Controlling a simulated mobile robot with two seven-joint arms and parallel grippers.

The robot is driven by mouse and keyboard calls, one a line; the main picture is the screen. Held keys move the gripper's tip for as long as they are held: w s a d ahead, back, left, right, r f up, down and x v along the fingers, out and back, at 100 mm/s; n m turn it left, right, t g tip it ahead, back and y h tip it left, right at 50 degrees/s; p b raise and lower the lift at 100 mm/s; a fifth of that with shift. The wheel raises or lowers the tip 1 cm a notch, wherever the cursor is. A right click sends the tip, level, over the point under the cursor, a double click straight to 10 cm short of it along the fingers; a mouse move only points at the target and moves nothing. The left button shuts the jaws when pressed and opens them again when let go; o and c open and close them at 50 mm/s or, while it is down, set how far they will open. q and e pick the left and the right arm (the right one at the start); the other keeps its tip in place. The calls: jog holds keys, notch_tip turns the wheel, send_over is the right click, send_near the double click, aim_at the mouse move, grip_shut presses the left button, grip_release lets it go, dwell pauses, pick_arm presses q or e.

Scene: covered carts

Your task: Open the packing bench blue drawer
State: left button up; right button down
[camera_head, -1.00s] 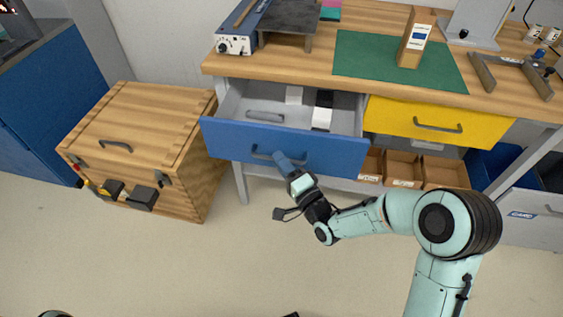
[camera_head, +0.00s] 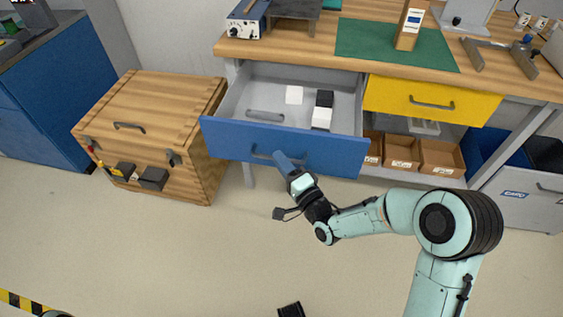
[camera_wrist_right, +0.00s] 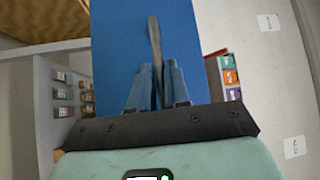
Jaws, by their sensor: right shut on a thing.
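The packing bench blue drawer (camera_head: 235,138) is pulled well out from under the bench top, and its grey inside shows. My right gripper (camera_head: 281,158) is at the drawer's front, shut on the grey bar handle (camera_head: 262,156). In the right wrist view the blue fingers (camera_wrist_right: 157,85) close on the handle (camera_wrist_right: 155,45) from both sides, against the blue drawer front (camera_wrist_right: 115,40). The handle's right part is hidden behind the gripper in the head view.
Small white and black blocks (camera_head: 321,117) and a loose grey handle (camera_head: 265,115) lie inside the drawer. A yellow drawer (camera_head: 385,96) to the right is shut. A wooden chest (camera_head: 150,105) stands close at the left. The floor in front (camera_head: 170,250) is mostly clear.

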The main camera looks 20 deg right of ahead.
jog(key=shift+d, duration=0.1)
jog(key=c, duration=1.2)
grip_release()
jog(key=shift+o, duration=0.2)
pick_arm(q)
jog(key=s+d+r+p, duration=0.1)
jog(key=d+r+p, duration=0.1)
jog(key=r+p, duration=0.1)
jog(key=s+d+r+h+p, duration=0.1)
jog(key=d+r+p, duration=0.1)
jog(key=r, duration=0.3)
jog(key=shift+s+r+m+g+p, duration=0.2)
jog(key=shift+r+m+g+p, duration=0.15)
jog(key=shift+p, duration=0.35)
pick_arm(e)
jog(key=v, duration=1.3)
jog(key=shift+s, duration=0.2)
pick_arm(q)
jog(key=shift+f, duration=0.1)
